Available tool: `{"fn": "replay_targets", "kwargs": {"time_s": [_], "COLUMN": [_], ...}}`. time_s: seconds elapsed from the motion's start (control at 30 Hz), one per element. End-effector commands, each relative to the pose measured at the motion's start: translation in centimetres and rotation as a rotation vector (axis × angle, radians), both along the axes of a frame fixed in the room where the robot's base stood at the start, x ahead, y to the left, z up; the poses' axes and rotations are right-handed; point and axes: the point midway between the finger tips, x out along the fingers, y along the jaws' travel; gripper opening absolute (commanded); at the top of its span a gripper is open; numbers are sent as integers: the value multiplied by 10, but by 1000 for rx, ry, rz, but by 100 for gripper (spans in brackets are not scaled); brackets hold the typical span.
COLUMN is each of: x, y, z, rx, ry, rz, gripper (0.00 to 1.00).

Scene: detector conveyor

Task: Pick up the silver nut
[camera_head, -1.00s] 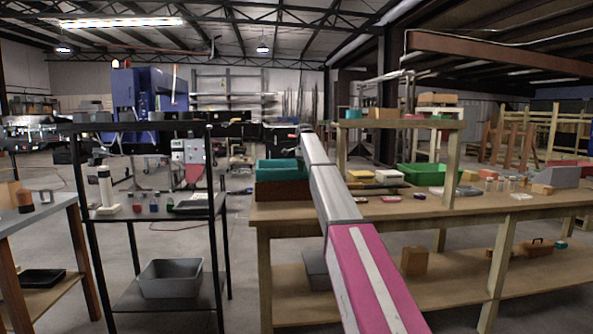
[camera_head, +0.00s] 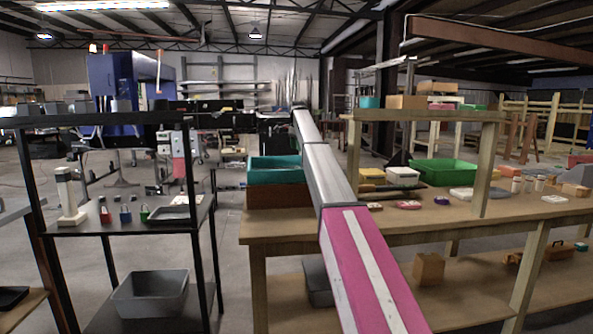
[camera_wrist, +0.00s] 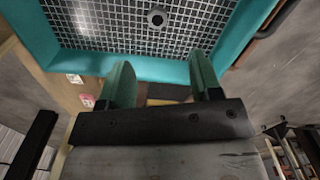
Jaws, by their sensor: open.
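The silver nut (camera_wrist: 157,18) is a small grey ring with a dark hole near the top edge of the wrist view. It lies on a dark surface with a light square grid, inside a teal rim (camera_wrist: 170,68). My gripper (camera_wrist: 161,65) has two green fingers spread apart, with nothing between them. The nut is beyond the fingertips in the picture, roughly centred between them, and not touched. In the head view a teal tray (camera_head: 275,170) sits on the left end of the wooden bench; the nut cannot be made out there, and my gripper is not clearly visible.
The wooden bench (camera_head: 335,228) has a raised shelf (camera_head: 430,115) and holds a green bin (camera_head: 445,172) and small items. A black rack (camera_head: 120,228) with padlocks and a grey bin (camera_head: 150,293) stands to the left. Bare floor shows between rack and bench.

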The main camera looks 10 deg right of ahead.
Motion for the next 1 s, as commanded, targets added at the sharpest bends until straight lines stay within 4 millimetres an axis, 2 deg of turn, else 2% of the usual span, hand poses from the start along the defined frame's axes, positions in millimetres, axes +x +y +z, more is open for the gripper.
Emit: {"fn": "replay_targets", "kwargs": {"time_s": [0.3, 0.57, 0.8, 1.0], "x": [-1, -3, -4, -3], "y": [0, 1, 1, 1], "z": [-45, -62, -95, -100], "rx": [0, 0, 0, 0], "ry": [1, 1, 1, 0], "rz": [1, 1, 1, 1], "gripper": [58, 58, 58, 58]}}
